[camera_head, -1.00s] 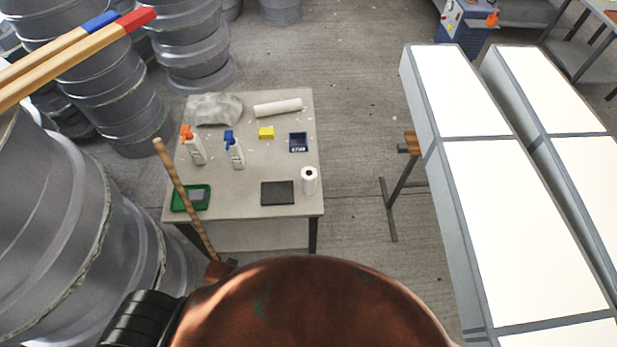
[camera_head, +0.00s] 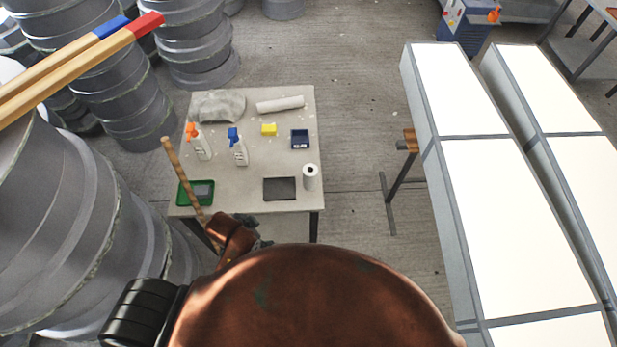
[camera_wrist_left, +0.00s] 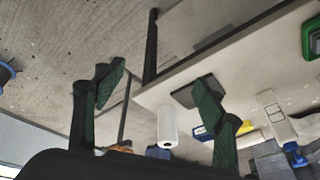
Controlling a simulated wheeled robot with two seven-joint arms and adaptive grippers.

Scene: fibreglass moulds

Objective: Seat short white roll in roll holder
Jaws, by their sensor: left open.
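The short white roll (camera_head: 310,177) stands upright near the right front corner of the worktable. In the left wrist view the roll (camera_wrist_left: 168,126) appears between the fingers, beyond them and not held. My left gripper (camera_head: 257,230) is low in front of the table's front edge, partly hidden by my brown body. Its two green-padded fingers (camera_wrist_left: 158,92) are wide apart and empty. I cannot make out with certainty which thing is the roll holder. My right gripper is not in view.
The worktable (camera_head: 240,195) also holds a dark flat pad (camera_head: 279,188), green tray (camera_head: 182,200), two spray bottles, yellow block (camera_head: 268,130), blue bin (camera_head: 300,140) and long white roll (camera_head: 280,104). A wooden stick (camera_head: 181,170) rises at the left. Grey moulds stand left; white-topped moulds right.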

